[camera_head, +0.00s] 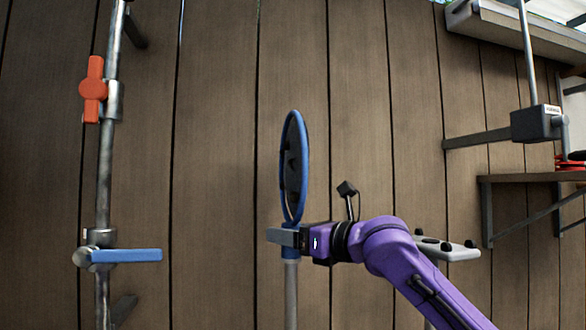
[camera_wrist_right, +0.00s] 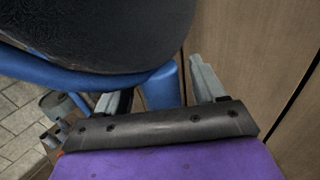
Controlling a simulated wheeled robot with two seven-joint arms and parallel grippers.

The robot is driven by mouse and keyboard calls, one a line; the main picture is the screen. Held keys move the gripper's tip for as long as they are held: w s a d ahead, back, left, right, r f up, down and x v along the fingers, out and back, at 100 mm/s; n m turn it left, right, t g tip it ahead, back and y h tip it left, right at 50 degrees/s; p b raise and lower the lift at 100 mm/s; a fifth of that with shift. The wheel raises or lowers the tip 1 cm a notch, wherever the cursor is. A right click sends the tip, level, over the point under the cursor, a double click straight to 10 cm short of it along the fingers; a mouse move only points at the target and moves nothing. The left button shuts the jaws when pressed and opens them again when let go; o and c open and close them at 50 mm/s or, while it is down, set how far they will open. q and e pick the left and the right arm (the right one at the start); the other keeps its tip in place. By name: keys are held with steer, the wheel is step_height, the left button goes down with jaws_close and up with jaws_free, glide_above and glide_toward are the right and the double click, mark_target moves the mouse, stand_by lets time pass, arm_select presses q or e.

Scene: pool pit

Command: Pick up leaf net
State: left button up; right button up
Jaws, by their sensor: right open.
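The leaf net (camera_head: 293,168) stands upright in front of the wooden wall, with a blue oval rim, dark mesh and a grey pole below. My right gripper (camera_head: 283,238) is at the blue neck just under the rim, its fingers level. In the right wrist view, the blue neck of the leaf net (camera_wrist_right: 162,88) lies between the two open fingers (camera_wrist_right: 160,85). The dark mesh and blue rim fill the upper left of that view. I cannot tell whether the fingers touch the neck. My left gripper does not show.
A metal pipe with a red valve handle (camera_head: 93,89) and a blue lever handle (camera_head: 127,256) runs up the left. A wooden shelf (camera_head: 530,178) and a dark box on a bracket (camera_head: 535,124) are at the right. The wall beside the net is bare.

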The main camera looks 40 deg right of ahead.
mark_target(292, 194)
steer(key=shift+w, duration=0.1)
steer(key=c, duration=1.2)
steer(key=shift+o, duration=0.2)
step_height(292, 194, up, 10)
steer(key=shift+b, duration=0.65)
steer(key=shift+f, duration=0.1)
